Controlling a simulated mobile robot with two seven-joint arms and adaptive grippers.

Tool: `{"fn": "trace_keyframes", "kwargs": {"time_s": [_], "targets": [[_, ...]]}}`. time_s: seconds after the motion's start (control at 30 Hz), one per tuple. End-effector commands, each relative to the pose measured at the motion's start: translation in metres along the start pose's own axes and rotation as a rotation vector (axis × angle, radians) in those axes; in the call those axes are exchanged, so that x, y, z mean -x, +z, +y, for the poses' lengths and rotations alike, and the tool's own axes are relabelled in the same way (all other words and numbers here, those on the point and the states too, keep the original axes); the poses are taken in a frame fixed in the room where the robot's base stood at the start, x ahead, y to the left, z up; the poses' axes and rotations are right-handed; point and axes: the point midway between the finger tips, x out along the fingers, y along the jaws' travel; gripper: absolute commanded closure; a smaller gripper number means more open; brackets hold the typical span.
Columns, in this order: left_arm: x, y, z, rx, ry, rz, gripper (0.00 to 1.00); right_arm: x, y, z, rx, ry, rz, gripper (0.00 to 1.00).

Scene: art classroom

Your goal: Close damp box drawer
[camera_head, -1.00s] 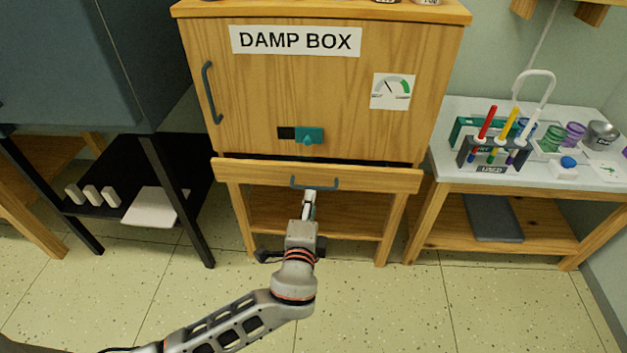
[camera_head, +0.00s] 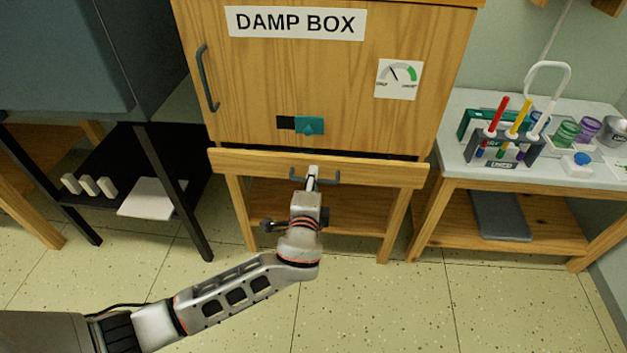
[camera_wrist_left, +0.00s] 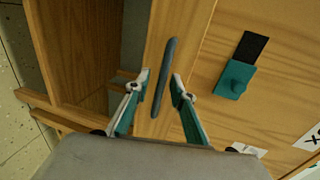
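The damp box (camera_head: 335,85) is a wooden cabinet with a "DAMP BOX" label. Its drawer front (camera_head: 385,174) runs along the bottom and stands slightly forward of the cabinet, with a dark gap above it. A grey bar handle (camera_head: 331,177) is on the drawer front; the handle also shows in the left wrist view (camera_wrist_left: 164,75). My left gripper (camera_head: 314,172) is at the handle. In the left wrist view its fingers (camera_wrist_left: 161,79) are apart, one on each side of the bar. I cannot tell whether they touch it. My right gripper is out of view.
A teal latch (camera_head: 309,125) and a door handle (camera_head: 207,78) are on the cabinet door. A side table (camera_head: 459,165) with a tool rack (camera_head: 503,148) stands at right, a dark-framed shelf (camera_head: 125,180) at left. The floor (camera_head: 370,310) in front is clear.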

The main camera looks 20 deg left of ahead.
Motion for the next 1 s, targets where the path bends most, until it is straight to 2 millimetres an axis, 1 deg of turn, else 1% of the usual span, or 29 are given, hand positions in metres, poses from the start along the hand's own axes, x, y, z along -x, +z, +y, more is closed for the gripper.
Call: {"fn": "trace_keyframes", "kwargs": {"time_s": [0.17,0.27,0.47,0.53,0.73,0.83,1.0], "targets": [[0.0,0.0,-0.001,0.0,-0.001,0.0,0.76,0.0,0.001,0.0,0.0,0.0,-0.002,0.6],[0.0,0.0,-0.001,0.0,-0.001,0.0,1.0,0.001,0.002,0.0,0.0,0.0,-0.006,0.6],[-0.001,0.0,-0.001,0.0,-0.001,0.0,1.0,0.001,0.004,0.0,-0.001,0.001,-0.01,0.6],[-0.007,0.0,-0.003,0.001,-0.002,-0.002,1.0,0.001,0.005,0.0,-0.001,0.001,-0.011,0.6],[-0.035,0.0,-0.008,0.0,-0.001,-0.001,1.0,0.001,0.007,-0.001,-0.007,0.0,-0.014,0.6],[-0.04,0.001,-0.009,0.0,-0.001,-0.001,1.0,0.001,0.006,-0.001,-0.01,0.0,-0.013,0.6],[-0.041,0.001,-0.011,0.001,-0.003,-0.001,1.0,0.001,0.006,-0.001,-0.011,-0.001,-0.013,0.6]]}}
